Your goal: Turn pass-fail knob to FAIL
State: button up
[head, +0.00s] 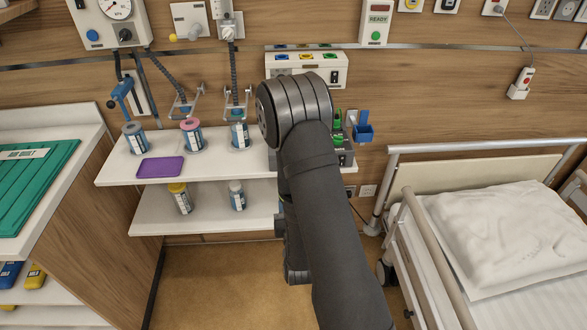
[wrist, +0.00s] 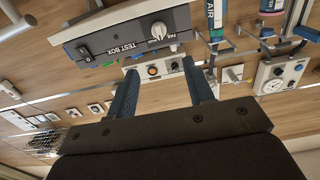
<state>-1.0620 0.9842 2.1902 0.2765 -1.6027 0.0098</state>
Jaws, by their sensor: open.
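In the wrist view the grey test box (wrist: 115,45) hangs in the upper part of the picture, marked "TEST BOX". A white knob (wrist: 158,30) sits on its face, with small lettering around it. I cannot tell which mark the knob points to. My gripper (wrist: 160,67) is open, with its two blue fingers spread and nothing between them. The fingertips appear apart from the knob, which lies beyond them in the picture. In the head view my arm hides the gripper and the knob. A dark box (head: 346,159) shows partly beside my arm, possibly the same box.
A white shelf (head: 115,172) holds several labelled jars and a purple pad (head: 160,167). A blue holder (head: 363,130) is on the wall right of my arm. A bed (head: 480,230) with rails stands at right.

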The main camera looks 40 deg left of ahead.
jog(key=x, duration=1.2)
jog(key=shift+w+a, duration=0.2)
jog(key=c, duration=1)
